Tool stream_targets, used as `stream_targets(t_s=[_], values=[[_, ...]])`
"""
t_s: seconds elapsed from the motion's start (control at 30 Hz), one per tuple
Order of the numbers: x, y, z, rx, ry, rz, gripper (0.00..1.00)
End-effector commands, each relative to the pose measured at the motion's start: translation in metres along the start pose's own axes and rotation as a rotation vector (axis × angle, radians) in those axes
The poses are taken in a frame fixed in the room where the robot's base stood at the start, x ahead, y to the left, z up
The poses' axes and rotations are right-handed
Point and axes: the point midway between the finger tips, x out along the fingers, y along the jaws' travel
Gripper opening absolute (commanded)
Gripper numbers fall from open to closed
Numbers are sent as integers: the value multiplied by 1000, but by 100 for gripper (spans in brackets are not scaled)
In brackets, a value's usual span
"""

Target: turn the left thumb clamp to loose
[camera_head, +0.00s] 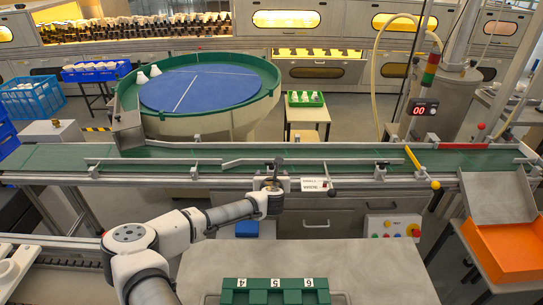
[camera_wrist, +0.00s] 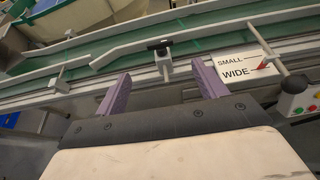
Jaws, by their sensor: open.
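The left thumb clamp (camera_wrist: 164,60) is a small grey block with a dark bar on top, on the near guide rail of the green conveyor. My gripper (camera_wrist: 160,84) is open, its two purple fingers apart and pointing at the clamp. In the wrist view the clamp lies between the fingers, a little beyond their tips; no contact shows. In the head view my gripper (camera_head: 272,184) is at the conveyor's front edge, right by the clamp (camera_head: 276,164), which it partly hides. Whether the clamp is tight or loose I cannot tell.
A SMALL/WIDE plate (camera_wrist: 241,68) with a red pointer and a black-knobbed lever (camera_wrist: 294,84) stand close right of my gripper. Another clamp (camera_head: 380,171) is further right on the rail. The green conveyor (camera_head: 350,158) carries no bottles near here. A grey table (camera_head: 390,270) lies in front.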

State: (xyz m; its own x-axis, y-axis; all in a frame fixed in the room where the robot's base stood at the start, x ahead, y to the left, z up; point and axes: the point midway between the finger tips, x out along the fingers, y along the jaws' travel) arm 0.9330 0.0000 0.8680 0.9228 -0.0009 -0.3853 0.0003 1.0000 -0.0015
Motion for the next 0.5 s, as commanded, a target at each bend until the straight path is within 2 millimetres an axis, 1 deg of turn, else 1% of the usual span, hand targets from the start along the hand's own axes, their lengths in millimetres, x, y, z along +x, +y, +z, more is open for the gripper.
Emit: stream_targets(t_s=[0.17, 0.27, 0.5], values=[[8, 1, 0, 3, 1, 2, 71], [18, 1, 1, 3, 1, 2, 71], [53, 0, 0, 2, 1, 2, 71]])
